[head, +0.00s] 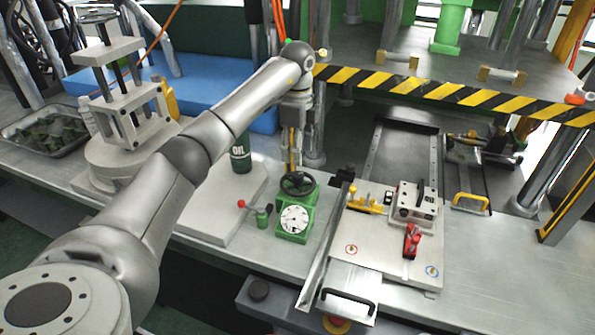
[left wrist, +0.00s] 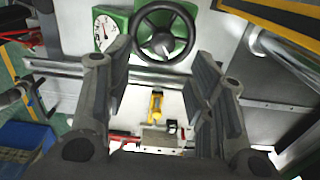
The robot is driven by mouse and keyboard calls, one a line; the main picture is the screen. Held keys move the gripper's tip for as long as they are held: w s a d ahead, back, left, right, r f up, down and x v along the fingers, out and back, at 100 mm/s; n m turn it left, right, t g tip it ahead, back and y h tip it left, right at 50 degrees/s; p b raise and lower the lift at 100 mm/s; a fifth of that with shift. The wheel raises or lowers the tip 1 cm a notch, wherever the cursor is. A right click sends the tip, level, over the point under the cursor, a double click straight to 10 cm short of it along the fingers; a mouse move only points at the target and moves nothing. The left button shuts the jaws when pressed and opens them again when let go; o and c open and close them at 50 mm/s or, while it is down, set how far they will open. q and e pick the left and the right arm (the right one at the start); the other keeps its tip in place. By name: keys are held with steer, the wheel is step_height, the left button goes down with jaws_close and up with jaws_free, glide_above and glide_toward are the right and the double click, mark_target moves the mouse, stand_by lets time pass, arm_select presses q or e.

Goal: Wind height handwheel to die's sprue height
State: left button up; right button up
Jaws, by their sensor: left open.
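The black height handwheel (head: 297,184) sits on top of a green housing (head: 293,219) with a white dial on its front. My left gripper (head: 293,163) points down just above the handwheel in the head view. In the left wrist view the handwheel (left wrist: 165,34) lies beyond the fingertips, at the top of the picture, with the white dial (left wrist: 105,28) to its left. The left gripper's fingers (left wrist: 160,82) are spread wide with nothing between them. The metal die (head: 414,204) sits on the grey plate right of the handwheel. I cannot make out its sprue height. My right gripper is not in view.
A yellow-and-black striped beam (head: 440,92) crosses behind. A red clamp (head: 411,241) and a yellow clamp (head: 367,202) stand by the die.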

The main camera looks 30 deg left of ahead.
mark_target(297, 173)
arm_select(q)
steer(key=f, duration=0.2)
steer(key=f+p, duration=0.1)
steer(key=f, duration=0.2)
steer(key=shift+w+a+f, duration=0.2)
steer(key=shift+f, duration=0.1)
step_height(297, 173, down, 2)
steer(key=shift+d+f, duration=0.1)
steer(key=shift+f, duration=0.35)
steer(key=shift+c, duration=1.1)
steer(key=c, duration=0.5)
steer(key=shift+c, duration=1.4)
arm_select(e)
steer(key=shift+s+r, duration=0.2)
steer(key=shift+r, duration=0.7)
arm_select(q)
steer(key=shift+m, duration=0.5)
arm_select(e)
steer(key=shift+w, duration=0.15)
